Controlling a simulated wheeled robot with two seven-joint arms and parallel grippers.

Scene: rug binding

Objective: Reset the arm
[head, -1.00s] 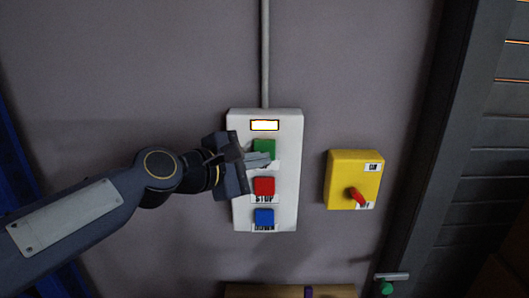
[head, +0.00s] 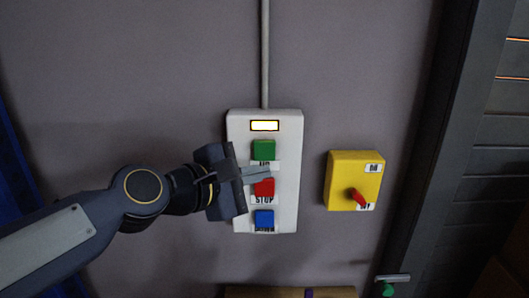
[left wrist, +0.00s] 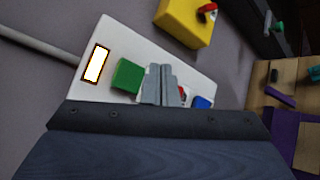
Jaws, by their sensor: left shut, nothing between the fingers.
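My left gripper (head: 257,174) is shut and empty, in front of the white control panel (head: 286,212) on the wall. Its fingertips overlap the upper part of the red STOP button (head: 265,188); I cannot tell whether they touch. The green button (head: 264,150) is above the fingers and the blue button (head: 264,218) below. In the left wrist view the closed fingers (left wrist: 161,85) lie between the green button (left wrist: 127,75) and the blue button (left wrist: 202,103), mostly hiding the red one. The panel's small window (head: 265,126) is lit white. My right gripper is not in view.
A yellow switch box (head: 343,166) with a red handle (head: 358,199) is on the wall to the right. A grey conduit (head: 265,55) runs up from the panel. A dark slatted shutter (head: 485,170) stands at the far right. A wooden surface shows at the bottom.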

